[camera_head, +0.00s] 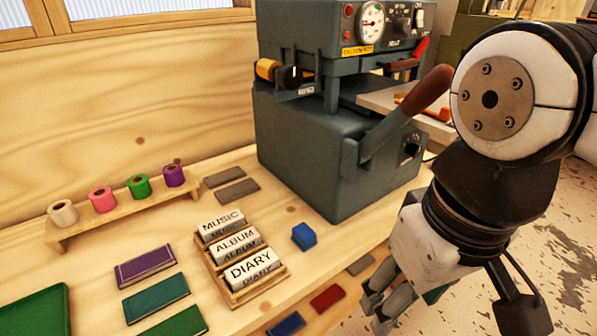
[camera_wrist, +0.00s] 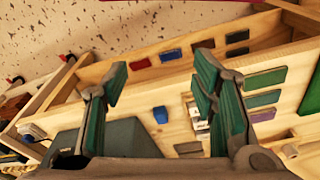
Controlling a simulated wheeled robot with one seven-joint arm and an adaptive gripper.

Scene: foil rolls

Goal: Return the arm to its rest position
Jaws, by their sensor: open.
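My gripper (camera_head: 382,298) hangs at the lower right in the head view, beside the front edge of the workbench, partly hidden by my own arm. In the wrist view my gripper (camera_wrist: 160,95) shows two green-padded fingers spread wide apart. Nothing is between the fingers; the bench top shows beyond them. My arm is folded at the right of the head view, in front of the bench.
A dark grey press (camera_head: 320,150) with a brown-handled lever stands on the bench. Foil rolls (camera_head: 103,199) sit on a wooden rack. A wooden holder (camera_head: 262,295) carries blocks lettered MUSIC, ALBUM and DIARY. A blue block (camera_head: 304,237) and coloured books (camera_head: 156,297) lie nearby. Speckled floor (camera_head: 540,270) is open at right.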

